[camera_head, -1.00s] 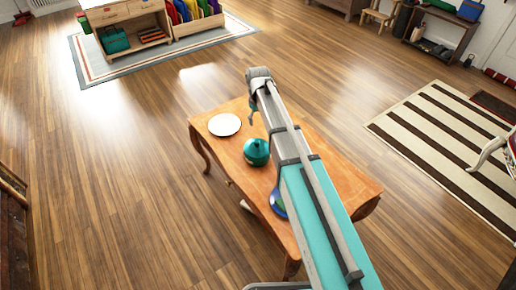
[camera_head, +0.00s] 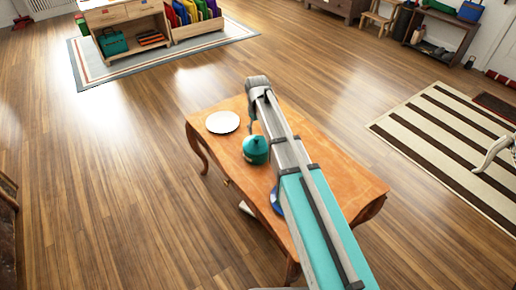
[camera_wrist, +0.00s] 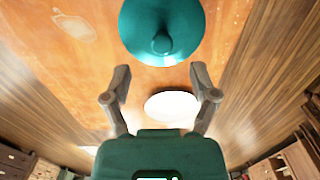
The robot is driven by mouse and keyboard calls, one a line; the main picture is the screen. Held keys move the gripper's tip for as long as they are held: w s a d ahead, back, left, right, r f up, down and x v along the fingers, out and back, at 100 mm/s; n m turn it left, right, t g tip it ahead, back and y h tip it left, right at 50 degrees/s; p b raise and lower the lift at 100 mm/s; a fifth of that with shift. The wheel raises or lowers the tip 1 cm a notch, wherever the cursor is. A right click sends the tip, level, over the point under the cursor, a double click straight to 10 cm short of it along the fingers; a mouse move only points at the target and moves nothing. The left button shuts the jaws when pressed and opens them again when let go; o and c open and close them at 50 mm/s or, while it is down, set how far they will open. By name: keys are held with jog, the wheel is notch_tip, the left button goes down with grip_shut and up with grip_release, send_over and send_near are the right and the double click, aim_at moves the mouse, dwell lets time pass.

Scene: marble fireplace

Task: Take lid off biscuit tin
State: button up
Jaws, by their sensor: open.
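The biscuit tin (camera_head: 254,154) is a round teal thing on the wooden table (camera_head: 333,184). Its domed top and small knob show in the wrist view (camera_wrist: 148,22), cut by the upper edge; the seam between lid and body cannot be made out. My gripper (camera_wrist: 161,72) is open and empty, its two fingers spread apart. The tin's knob lies between and ahead of the fingertips in the wrist view, and the fingers appear apart from the tin. In the head view my arm hides most of the gripper and covers the tin's right edge.
A white plate (camera_head: 222,122) lies on the table's far left part; it also shows in the wrist view (camera_wrist: 171,107). A blue thing (camera_head: 276,203) near the table's front is mostly hidden by my arm. Bare floor surrounds the table; a striped rug (camera_head: 444,124) lies to the right.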

aim_at(256, 137)
jog(key=shift+f, duration=0.4)
jog(key=shift+f+b, duration=0.1)
jog(key=shift+b, duration=0.2)
jog(key=shift+w+a+f+b, duration=0.1)
jog(key=shift+a+f+b, duration=0.05)
jog(key=shift+f+b, duration=2.35)
grip_shut()
jog(key=shift+r, duration=0.2)
